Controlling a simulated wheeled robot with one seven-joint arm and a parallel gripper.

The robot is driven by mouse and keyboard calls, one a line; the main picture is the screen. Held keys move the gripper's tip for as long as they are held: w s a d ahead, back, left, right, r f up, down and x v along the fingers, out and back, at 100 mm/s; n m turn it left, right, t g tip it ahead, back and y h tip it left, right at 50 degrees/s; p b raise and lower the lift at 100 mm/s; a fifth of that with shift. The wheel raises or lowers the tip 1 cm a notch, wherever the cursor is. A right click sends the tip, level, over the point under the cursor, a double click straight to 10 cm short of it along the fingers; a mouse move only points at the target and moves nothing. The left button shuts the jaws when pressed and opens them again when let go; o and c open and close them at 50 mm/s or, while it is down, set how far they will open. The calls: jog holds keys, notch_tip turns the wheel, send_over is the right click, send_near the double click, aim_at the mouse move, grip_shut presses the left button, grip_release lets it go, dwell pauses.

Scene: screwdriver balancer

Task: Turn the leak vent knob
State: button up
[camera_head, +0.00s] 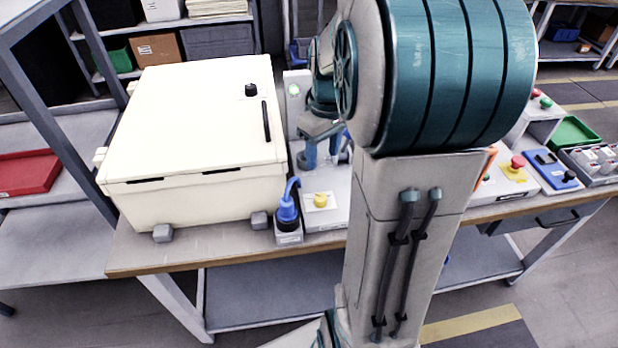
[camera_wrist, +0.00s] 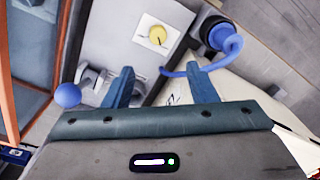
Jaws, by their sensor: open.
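A round yellow knob (camera_head: 320,199) sits on a small white plate on the grey panel, right of the blue hose fitting. It also shows in the wrist view (camera_wrist: 157,36), beyond my fingertips and roughly centred between them. No label on it can be read. My gripper (camera_head: 323,155) points down over the panel, behind the yellow knob in the head view. In the wrist view my gripper (camera_wrist: 159,70) has its two blue fingers wide apart, with nothing held between them. The knob is apart from both fingers. My arm hides part of the panel in the head view.
A blue hose (camera_wrist: 232,50) curves from its black-and-blue fitting (camera_head: 288,213) close by my right fingertip in the wrist view. A large cream box (camera_head: 190,140) stands left of the panel. A blue ball (camera_wrist: 67,95) is beside the left finger. Red-button controls (camera_head: 517,162) stand right.

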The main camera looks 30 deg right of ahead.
aim_at(320, 196)
notch_tip(320, 196, down, 14)
jog(key=shift+f, duration=0.1)
dwell(0.5)
jog(key=c, duration=1)
